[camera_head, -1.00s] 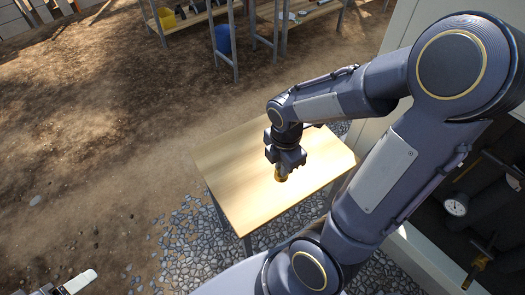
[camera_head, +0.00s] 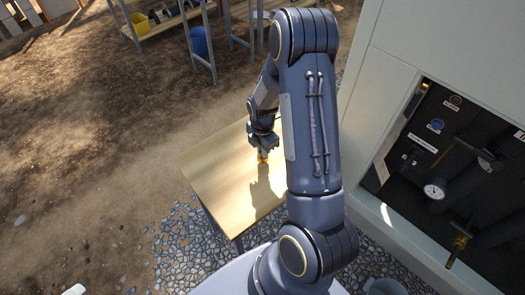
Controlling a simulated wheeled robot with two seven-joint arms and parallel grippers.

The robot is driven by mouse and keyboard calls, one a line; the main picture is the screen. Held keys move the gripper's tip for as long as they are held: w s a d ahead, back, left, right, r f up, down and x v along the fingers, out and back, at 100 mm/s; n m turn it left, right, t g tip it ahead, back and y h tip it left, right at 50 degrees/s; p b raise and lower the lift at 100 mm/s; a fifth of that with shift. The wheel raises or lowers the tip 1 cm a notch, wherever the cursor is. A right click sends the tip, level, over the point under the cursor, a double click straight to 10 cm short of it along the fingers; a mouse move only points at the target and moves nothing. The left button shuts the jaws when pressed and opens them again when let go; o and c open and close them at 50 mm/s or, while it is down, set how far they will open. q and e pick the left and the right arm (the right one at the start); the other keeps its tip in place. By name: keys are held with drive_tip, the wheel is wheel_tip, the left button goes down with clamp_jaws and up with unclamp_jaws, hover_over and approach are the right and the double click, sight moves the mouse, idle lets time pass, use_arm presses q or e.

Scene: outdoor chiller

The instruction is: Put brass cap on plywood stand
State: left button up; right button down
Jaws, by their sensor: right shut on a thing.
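My right gripper (camera_head: 263,150) points down over the plywood stand (camera_head: 213,178), a light wooden table top on legs. It is shut on the brass cap (camera_head: 262,157), a small yellow piece showing just below the fingertips. The cap appears over the middle-right part of the top; whether it touches the wood cannot be told from this view. A dark shadow of the gripper lies on the wood just below it. My right arm hides the right side of the stand. My left gripper is not in view.
A pale cabinet (camera_head: 388,88) stands at the right, its open bay holding a gauge (camera_head: 435,189) and a brass-coloured valve (camera_head: 459,243). Shelving with a blue bin (camera_head: 199,41) and a yellow bucket (camera_head: 140,24) stands at the back. The left part of the stand is bare.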

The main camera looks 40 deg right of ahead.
drive_tip(key=shift+f, duration=0.9)
drive_tip(key=shift+f, duration=0.2)
drive_tip(key=c, duration=1.5)
unclamp_jaws()
drive_tip(key=shift+r, duration=0.15)
drive_tip(key=shift+o, duration=0.2)
